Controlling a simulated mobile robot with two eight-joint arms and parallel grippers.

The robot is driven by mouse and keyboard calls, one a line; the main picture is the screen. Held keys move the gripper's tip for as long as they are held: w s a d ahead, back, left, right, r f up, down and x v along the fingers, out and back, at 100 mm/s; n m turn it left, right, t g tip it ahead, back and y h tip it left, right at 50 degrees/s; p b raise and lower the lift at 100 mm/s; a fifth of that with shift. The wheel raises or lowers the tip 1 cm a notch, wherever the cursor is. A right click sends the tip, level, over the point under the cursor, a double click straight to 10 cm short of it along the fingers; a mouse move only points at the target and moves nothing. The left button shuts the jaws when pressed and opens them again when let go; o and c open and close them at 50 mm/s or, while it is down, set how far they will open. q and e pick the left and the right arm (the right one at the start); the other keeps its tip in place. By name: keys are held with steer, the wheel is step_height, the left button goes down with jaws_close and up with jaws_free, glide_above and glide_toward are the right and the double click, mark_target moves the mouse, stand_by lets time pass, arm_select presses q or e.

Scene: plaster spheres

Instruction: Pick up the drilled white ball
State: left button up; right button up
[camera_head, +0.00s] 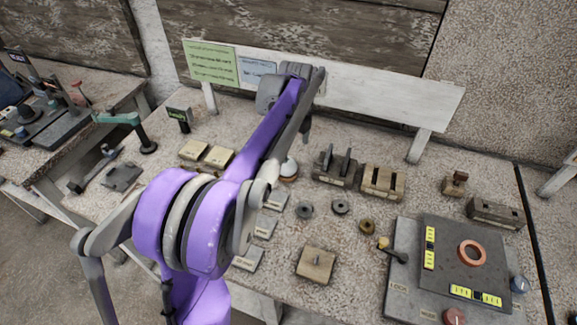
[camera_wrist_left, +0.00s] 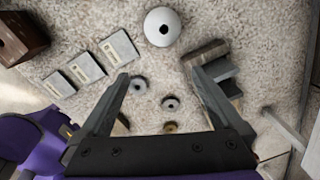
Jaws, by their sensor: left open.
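The drilled white ball (camera_wrist_left: 163,27) shows in the left wrist view at the top centre, with a dark hole facing the camera. In the head view a white ball (camera_head: 288,166) is mostly hidden behind my left arm and sits on a small brownish base. My left gripper (camera_wrist_left: 160,76) is open with nothing between its fingers, and the ball lies beyond the fingertips in the wrist view. My right gripper is not in view.
Slotted blocks (camera_head: 382,182), metal rings (camera_head: 341,207) and a wooden block (camera_head: 315,264) stand around on the speckled bench. A grey panel (camera_head: 400,280) with an orange ring (camera_head: 472,252) is at the right. A white board (camera_head: 390,100) runs along the back.

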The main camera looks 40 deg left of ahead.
arm_select(q)
steer(key=w+a+f+m, duration=0.2)
steer(key=a+m, duration=0.1)
steer(key=a, duration=0.2)
glide_above(287, 166)
steer(key=w+a, duration=0.2)
step_height(287, 166, down, 4)
steer(key=shift+g, duration=0.4)
steer(key=shift+s+d+f, duration=0.1)
steer(key=shift+d+f, duration=0.05)
steer(key=shift+f, duration=1.4)
steer(key=shift+d+f, duration=0.15)
steer(key=shift+f, duration=1.35)
steer(key=c, duration=1.3)
